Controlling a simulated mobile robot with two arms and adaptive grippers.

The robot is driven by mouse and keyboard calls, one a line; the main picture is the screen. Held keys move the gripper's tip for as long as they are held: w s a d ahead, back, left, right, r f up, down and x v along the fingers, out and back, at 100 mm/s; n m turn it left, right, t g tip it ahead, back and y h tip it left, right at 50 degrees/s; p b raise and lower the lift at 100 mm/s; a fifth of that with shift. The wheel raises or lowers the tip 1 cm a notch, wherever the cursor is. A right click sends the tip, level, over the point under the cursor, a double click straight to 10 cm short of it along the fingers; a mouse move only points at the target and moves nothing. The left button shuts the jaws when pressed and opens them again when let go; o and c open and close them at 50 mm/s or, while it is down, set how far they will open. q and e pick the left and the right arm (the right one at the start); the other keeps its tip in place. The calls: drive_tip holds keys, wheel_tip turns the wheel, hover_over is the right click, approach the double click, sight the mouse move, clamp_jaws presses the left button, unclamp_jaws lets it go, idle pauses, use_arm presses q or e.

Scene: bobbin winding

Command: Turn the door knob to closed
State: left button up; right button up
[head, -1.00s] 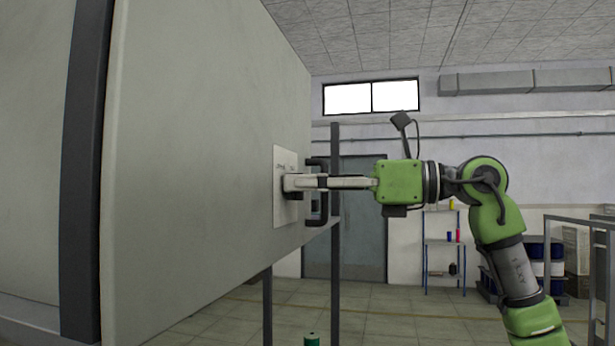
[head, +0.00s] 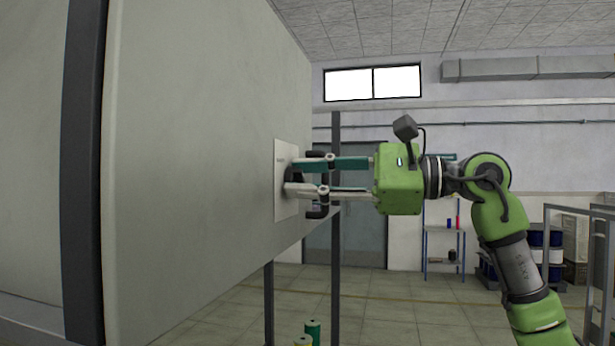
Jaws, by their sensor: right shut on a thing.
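The door knob (head: 291,175) is a small dark knob on a white plate (head: 285,207) on the large grey door panel (head: 200,150). My right gripper (head: 292,176) reaches it from the right, with one teal-sided finger above and one pale finger below. Its fingertips are at the knob, and it is shut on the knob, which they partly hide. A dark door handle (head: 318,211) shows behind the fingers. The small marks on the plate are too small to read. My left gripper is not in view.
The grey panel fills the left half. Green spools (head: 312,331) show at the bottom edge. A blue-framed shelf (head: 443,245) and dark blue drums (head: 537,255) stand at the back, with a grey railing (head: 590,240) at right. The floor between is clear.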

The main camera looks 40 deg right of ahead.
drive_tip(key=shift+n, duration=0.3)
drive_tip(key=o, duration=1.1)
drive_tip(key=shift+c, duration=0.2)
drive_tip(key=v, duration=1.2)
